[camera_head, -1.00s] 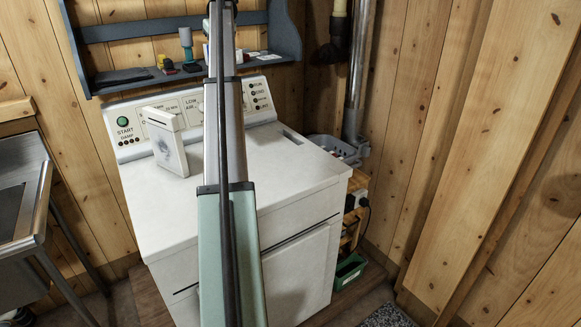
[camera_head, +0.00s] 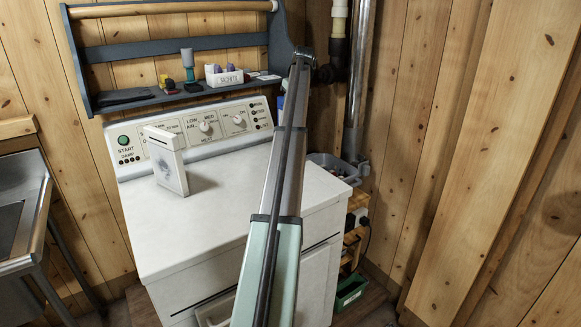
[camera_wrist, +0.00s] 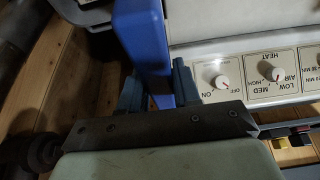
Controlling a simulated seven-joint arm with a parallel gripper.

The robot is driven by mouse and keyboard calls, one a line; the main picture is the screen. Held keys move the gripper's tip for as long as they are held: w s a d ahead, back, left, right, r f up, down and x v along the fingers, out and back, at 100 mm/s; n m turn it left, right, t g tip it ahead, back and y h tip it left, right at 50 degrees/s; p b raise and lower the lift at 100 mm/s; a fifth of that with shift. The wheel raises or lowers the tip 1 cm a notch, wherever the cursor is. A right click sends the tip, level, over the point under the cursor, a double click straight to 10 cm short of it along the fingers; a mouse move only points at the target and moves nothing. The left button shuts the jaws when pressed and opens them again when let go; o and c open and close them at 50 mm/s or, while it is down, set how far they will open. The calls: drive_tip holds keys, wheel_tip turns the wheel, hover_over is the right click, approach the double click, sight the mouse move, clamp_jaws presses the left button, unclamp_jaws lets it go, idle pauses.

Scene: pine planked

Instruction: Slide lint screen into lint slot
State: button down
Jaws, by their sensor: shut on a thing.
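My gripper (camera_wrist: 158,86) is shut on a blue, flat-sided piece (camera_wrist: 146,38), which I take to be the lint screen. It extends from the fingers toward the top of the wrist view, beside the dryer's control panel. In the head view my arm hides the gripper and most of this piece; only a blue sliver (camera_head: 281,103) shows left of the arm, by the panel's right end. The white dryer (camera_head: 215,225) has a flat top.
A white upright box (camera_head: 168,165) with a dark slit stands at the dryer top's left rear. Knobs line the control panel (camera_head: 190,133). Above is a blue shelf (camera_head: 130,104) with a sachets box (camera_head: 224,77) and small items. A grey basket (camera_head: 335,168) sits right of the dryer.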

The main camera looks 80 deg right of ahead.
wheel_tip(320, 180, down, 16)
drive_tip(key=shift+f, duration=0.15)
idle(0.5)
drive_tip(key=shift+f, duration=0.6)
drive_tip(key=c, duration=0.8)
unclamp_jaws()
drive_tip(key=shift+r, duration=0.3)
drive_tip(key=v, duration=1.2)
drive_tip(key=shift+r, duration=0.3)
